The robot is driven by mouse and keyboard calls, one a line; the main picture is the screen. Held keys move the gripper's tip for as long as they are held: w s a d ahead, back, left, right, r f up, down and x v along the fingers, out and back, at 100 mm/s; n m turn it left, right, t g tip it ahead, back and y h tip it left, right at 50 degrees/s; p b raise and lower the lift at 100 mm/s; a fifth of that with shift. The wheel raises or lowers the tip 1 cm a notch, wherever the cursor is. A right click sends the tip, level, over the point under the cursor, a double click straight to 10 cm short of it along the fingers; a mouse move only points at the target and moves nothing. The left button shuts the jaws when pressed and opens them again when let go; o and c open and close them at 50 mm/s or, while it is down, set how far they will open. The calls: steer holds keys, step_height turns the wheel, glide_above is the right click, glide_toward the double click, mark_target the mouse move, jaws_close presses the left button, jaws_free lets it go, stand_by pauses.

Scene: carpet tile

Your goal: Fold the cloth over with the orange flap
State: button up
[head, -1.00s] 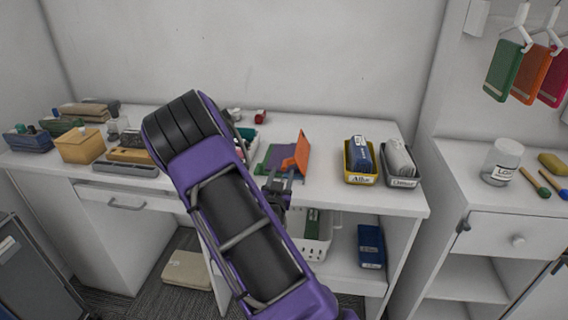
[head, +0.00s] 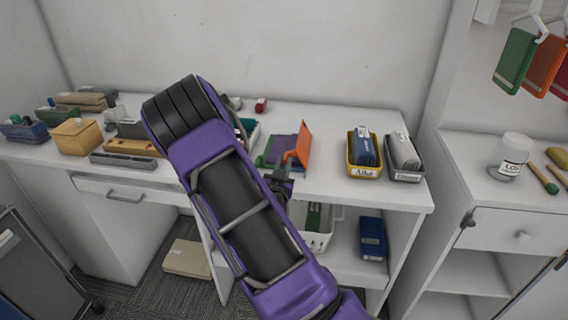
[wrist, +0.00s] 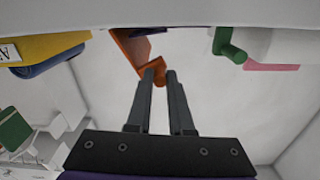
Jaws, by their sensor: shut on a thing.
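The cloth lies on the white table, with a purple part (head: 283,147) and a green edge (head: 267,153) at its left. Its orange flap (head: 303,142) stands raised at the right side of the cloth. My gripper (head: 291,160) is at the near edge of the flap, shut on it. In the wrist view the orange flap (wrist: 137,50) reaches down to the fingertips of my gripper (wrist: 162,74), and little of the purple part shows. My arm hides the table left of the cloth.
A yellow bin (head: 363,171) and a grey bin (head: 404,175), each holding a rolled item, stand to the right. Bare table lies between the cloth and the yellow bin. A white basket (head: 318,238) and a blue item (head: 372,238) are on the shelf below.

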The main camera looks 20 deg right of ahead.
jaws_close()
stand_by(1.0)
